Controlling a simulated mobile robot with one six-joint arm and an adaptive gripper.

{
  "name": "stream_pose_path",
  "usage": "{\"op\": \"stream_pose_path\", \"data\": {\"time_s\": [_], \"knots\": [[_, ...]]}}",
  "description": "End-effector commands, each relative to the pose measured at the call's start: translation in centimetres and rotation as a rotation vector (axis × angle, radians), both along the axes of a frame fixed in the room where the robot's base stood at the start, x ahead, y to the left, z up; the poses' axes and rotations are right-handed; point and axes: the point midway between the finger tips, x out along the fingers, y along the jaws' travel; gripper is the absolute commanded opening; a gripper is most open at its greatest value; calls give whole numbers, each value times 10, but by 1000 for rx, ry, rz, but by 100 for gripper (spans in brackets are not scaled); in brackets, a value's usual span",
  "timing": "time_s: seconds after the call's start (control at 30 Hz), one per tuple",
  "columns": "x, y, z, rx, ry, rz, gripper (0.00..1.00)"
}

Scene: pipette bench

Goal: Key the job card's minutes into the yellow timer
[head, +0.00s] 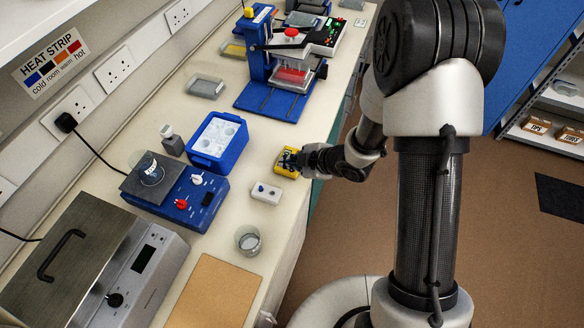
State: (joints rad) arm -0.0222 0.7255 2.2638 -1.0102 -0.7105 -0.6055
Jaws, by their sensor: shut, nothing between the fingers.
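The yellow timer (287,173) lies on the bench near its right edge, just right of a blue box. My gripper (290,160) is shut and reaches in from the right, with its fingertips over the timer. The gripper hides part of the timer's face, including any keys or display there. I cannot tell whether the fingertips touch it. No job card can be made out for certain in this view, and no minutes can be read.
Close by stand a blue box with a white insert (218,141), a white block with a button (266,193) and a glass dish (248,241). A blue hotplate (178,195) is at left. A blue press (288,70) stands behind. A brown board (214,292) lies in front.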

Motion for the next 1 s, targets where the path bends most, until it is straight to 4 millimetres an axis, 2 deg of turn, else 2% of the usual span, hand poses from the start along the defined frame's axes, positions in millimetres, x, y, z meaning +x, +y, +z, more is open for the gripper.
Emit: {"op": "stream_pose_path", "data": {"time_s": [0.23, 1.0], "knots": [[0, 0, -9, 0, 0, 0, 0], [0, 0, -14, 0, 0, 0, 0]]}}
